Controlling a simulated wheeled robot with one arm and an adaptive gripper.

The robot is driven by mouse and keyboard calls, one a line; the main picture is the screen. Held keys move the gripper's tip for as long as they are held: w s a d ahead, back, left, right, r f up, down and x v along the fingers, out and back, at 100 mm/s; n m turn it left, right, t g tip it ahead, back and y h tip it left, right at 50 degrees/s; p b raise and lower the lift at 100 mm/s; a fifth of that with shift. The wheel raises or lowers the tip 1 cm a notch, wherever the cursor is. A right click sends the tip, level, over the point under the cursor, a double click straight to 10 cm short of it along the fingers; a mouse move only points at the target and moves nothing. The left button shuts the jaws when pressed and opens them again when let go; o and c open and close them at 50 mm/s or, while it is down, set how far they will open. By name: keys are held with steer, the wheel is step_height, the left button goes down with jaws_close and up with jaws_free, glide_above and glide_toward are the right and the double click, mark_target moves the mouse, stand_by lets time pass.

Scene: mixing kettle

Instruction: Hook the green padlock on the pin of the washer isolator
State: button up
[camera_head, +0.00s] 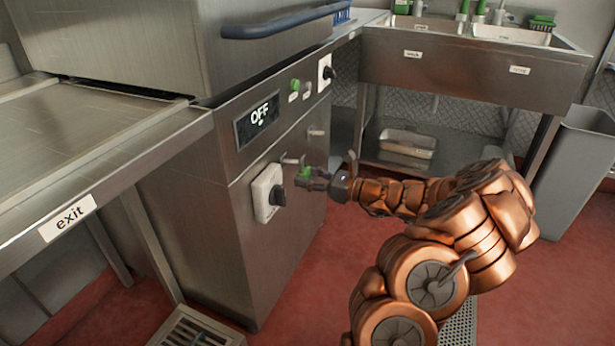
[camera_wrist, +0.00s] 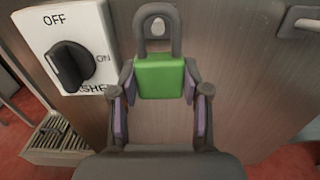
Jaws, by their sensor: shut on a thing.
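The green padlock (camera_wrist: 160,77) is upright in my gripper (camera_wrist: 160,98), its body between the two fingers. Its grey shackle points up, away from my palm in the wrist view. A pale round end, apparently the pin (camera_wrist: 158,27), shows inside the shackle's loop; I cannot tell whether the shackle is around it or only in front of it. The washer isolator (camera_wrist: 70,62) is a white plate with a black knob, left of the padlock. In the head view the isolator (camera_head: 263,192) is on the steel front, just left of the padlock (camera_head: 303,174) and my gripper (camera_head: 314,180).
The washer front (camera_head: 225,185) stands close to my gripper, with an OFF display (camera_head: 257,118) above. A small peg or handle (camera_head: 317,132) sticks out above right. Sinks (camera_head: 430,25) stand behind, a grey bin (camera_head: 580,165) to the right.

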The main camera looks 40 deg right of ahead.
mark_target(297, 174)
steer(key=shift+w+a, duration=0.1)
steer(key=shift+w, duration=0.05)
steer(key=shift+w+a+p, duration=0.4)
steer(key=shift+w+p, duration=0.05)
steer(key=shift+w, duration=0.15)
steer(key=shift+w+a, duration=0.15)
steer(key=shift+w, duration=0.2)
steer(key=shift+w+a+p, duration=0.15)
steer(key=shift+w+p, duration=0.1)
steer(key=shift+p, duration=0.05)
steer(key=shift+w+a, duration=0.1)
steer(key=shift+w, duration=0.05)
steer(key=shift+w+a+f, duration=0.15)
steer(key=shift+w+f, duration=0.1)
steer(key=shift+f, duration=0.35)
stand_by(0.6)
steer(key=o, duration=1.2)
steer(key=shift+o, duration=0.2)
